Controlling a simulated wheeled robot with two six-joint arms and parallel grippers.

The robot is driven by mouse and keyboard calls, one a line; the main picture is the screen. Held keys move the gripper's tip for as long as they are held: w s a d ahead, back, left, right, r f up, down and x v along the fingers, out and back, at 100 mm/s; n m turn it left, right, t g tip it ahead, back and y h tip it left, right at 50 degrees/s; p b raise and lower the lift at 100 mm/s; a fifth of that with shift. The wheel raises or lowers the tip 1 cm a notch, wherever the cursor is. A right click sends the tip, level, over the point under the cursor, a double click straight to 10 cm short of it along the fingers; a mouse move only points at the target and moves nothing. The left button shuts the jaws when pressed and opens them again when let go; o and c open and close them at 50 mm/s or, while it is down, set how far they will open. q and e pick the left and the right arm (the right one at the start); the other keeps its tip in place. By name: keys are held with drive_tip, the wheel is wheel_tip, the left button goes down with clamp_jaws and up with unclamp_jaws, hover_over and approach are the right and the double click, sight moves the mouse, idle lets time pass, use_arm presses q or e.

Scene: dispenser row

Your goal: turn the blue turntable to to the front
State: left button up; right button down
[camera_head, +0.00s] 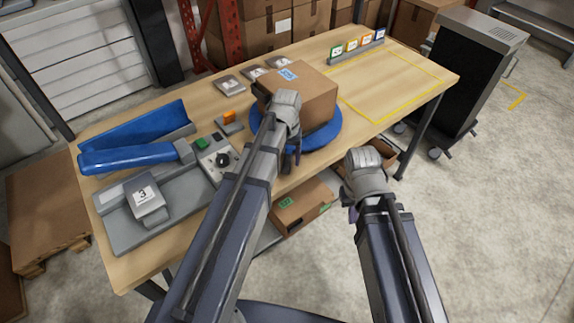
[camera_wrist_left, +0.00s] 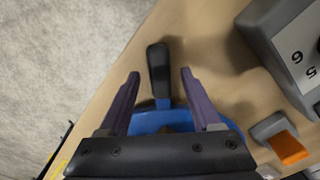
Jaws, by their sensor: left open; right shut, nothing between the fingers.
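The blue turntable (camera_head: 326,132) lies on the wooden table near its front edge, with a cardboard box (camera_head: 312,97) on top. My left gripper (camera_head: 290,163) is over the turntable's front-left rim and points down, open. In the left wrist view, the turntable's black handle (camera_wrist_left: 158,70) shows between the two spread fingers (camera_wrist_left: 160,75). The handle joins the blue rim (camera_wrist_left: 150,121) by a short blue stem, and I see a gap on both sides of it. The head view hides the handle behind my left arm. My right gripper (camera_head: 350,208) is shut and empty, off the table's front edge.
A grey control panel with a black knob (camera_head: 222,159) and an orange switch (camera_head: 229,117) stand left of the turntable. The yellow-outlined area (camera_head: 385,85) at right is clear.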

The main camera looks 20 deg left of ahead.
use_arm(q)
drive_tip(key=shift+f, duration=0.25)
clamp_jaws()
idle(0.4)
idle(0.9)
